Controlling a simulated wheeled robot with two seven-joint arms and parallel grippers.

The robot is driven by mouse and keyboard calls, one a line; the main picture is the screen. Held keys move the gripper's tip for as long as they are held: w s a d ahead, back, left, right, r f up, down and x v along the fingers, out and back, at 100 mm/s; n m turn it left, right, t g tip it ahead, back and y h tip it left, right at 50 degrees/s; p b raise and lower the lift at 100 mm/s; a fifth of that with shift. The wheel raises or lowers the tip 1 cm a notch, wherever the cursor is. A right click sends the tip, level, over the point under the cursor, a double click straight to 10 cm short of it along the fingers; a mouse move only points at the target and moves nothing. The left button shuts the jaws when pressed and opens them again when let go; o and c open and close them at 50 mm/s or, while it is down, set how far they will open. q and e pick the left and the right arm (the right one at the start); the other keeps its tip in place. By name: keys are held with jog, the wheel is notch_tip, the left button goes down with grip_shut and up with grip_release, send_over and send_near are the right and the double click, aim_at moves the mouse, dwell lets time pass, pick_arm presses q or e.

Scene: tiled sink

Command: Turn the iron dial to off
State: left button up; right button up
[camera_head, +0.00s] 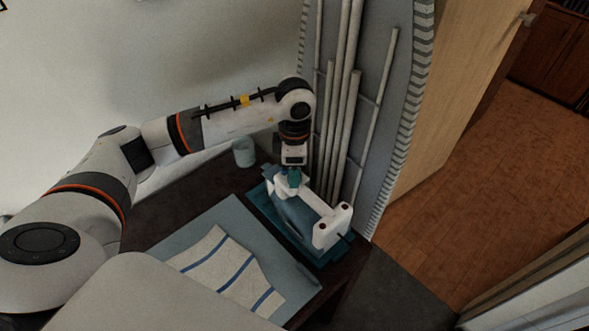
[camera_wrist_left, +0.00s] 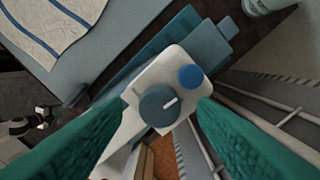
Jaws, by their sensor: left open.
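The white and blue iron (camera_head: 325,228) rests on a teal base (camera_head: 262,200) on the dark tabletop. In the left wrist view its white end panel carries a round grey-blue dial (camera_wrist_left: 158,106) with a white pointer line, slanting up and right towards a round blue button (camera_wrist_left: 191,76). Small faint marks lie left of the dial, too small to read. My left gripper (camera_head: 292,178) is above the iron's far end. In the wrist view its green fingers (camera_wrist_left: 162,108) are open on either side of the dial, with visible gaps. Contact is not visible. My right gripper is not in view.
A cloth with blue stripes (camera_head: 232,272) lies on a pale blue mat (camera_head: 283,272) left of the iron. A pale cup (camera_head: 243,152) stands behind. A folded ironing board with metal legs (camera_head: 352,110) stands upright close behind the iron. Open floor (camera_head: 480,180) is at right.

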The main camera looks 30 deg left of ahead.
pick_arm(q)
notch_tip(320, 180, up, 11)
jog(key=b, duration=0.1)
dwell(0.5)
